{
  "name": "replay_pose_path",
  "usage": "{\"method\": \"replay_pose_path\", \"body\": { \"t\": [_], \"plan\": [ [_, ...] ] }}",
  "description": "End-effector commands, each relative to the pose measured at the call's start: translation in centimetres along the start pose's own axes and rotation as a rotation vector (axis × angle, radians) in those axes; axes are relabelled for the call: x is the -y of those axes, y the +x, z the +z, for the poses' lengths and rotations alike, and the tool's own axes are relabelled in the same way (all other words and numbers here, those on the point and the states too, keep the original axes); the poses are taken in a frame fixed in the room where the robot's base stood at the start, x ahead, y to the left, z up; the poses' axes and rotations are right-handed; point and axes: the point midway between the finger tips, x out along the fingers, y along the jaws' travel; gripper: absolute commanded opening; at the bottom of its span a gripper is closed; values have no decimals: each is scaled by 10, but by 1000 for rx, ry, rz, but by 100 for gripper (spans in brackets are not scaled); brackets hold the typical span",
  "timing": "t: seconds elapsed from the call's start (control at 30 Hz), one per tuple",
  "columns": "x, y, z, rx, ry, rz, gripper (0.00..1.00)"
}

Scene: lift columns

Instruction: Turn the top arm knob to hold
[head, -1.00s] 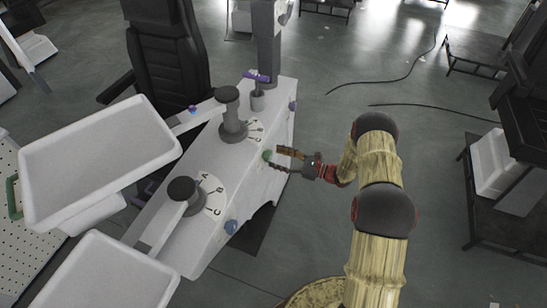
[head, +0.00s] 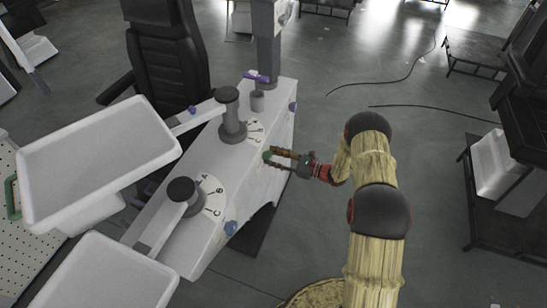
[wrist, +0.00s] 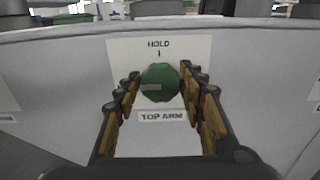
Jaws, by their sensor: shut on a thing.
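The green top arm knob (wrist: 160,80) sits on a white plate (wrist: 185,52) on the side of the white console (head: 254,186). "HOLD" and a short tick are printed above it, and "TOP ARM" below it. The pale mark on the knob points left, away from the tick. My gripper (wrist: 162,92) has one finger on each side of the knob and is shut on it. In the head view my gripper (head: 271,155) reaches the console side from the right, and only a little of the knob (head: 265,156) shows.
Two lever columns (head: 232,115) with lettered dials stand on top of the console. A blue knob (head: 231,228) is on the same side, nearer the front. White trays (head: 100,150) are at left. The floor right of the console is mostly clear.

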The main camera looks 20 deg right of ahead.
Motion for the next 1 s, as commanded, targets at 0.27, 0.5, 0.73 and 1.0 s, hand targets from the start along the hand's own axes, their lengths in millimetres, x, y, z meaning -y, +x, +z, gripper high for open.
{"method": "replay_pose_path", "body": {
  "t": [0.27,0.5,0.73,1.0],
  "plan": [
    [0,0,0,0,0,0,15],
    [0,0,0,0,19,0,14],
    [1,0,0,0,119,0,14],
    [3,0,0,0,345,0,14]
  ]
}}
